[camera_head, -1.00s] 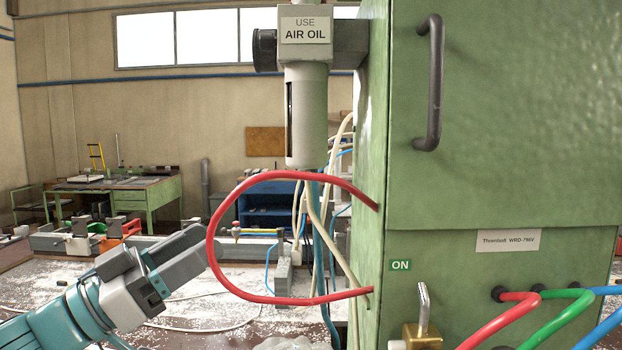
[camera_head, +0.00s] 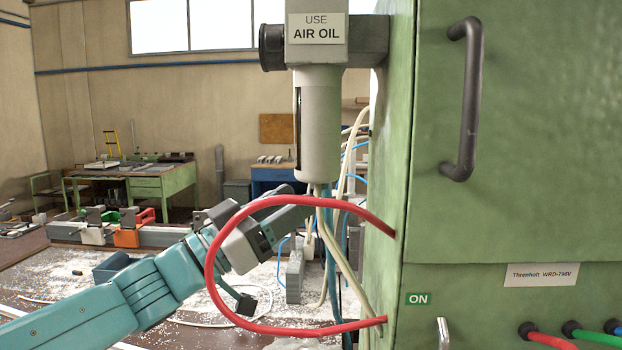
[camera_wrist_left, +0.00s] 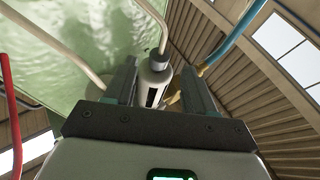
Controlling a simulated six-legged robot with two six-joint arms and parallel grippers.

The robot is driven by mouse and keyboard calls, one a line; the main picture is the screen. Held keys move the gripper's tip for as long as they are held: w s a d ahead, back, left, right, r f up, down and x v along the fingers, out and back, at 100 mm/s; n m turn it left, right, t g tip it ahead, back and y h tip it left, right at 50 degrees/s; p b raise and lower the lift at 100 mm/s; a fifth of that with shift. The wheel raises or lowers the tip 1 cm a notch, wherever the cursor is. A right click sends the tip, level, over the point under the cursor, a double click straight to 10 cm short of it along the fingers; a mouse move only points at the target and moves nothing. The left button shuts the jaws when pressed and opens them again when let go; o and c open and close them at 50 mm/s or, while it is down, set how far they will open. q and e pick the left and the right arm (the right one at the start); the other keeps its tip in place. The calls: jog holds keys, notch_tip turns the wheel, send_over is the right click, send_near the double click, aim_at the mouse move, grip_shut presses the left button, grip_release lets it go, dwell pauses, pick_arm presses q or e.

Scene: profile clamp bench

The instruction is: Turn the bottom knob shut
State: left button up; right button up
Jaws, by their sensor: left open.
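A grey-white air oil unit (camera_head: 318,130) with a dark sight slot hangs on the side of the green cabinet. Its narrow lower end stands just above the fingers of my left gripper (camera_head: 298,207). The gripper points up and right, with the red hose loop crossing in front of it. In the left wrist view the left gripper (camera_wrist_left: 160,82) is open, fingers apart. A pale cylinder with a dark slot (camera_wrist_left: 153,88) shows between them. I cannot make out the bottom knob clearly; a finger may hide it. My right gripper is out of view.
The red hose (camera_head: 210,275) loops out from the green cabinet (camera_head: 510,225). Cream and blue hoses (camera_head: 328,235) run down below the unit, close to the fingers. Benches stand behind.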

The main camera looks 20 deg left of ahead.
pick_arm(q)
jog(key=x, duration=0.4)
jog(key=shift+w+d+p, duration=0.1)
jog(key=shift+p, duration=0.25)
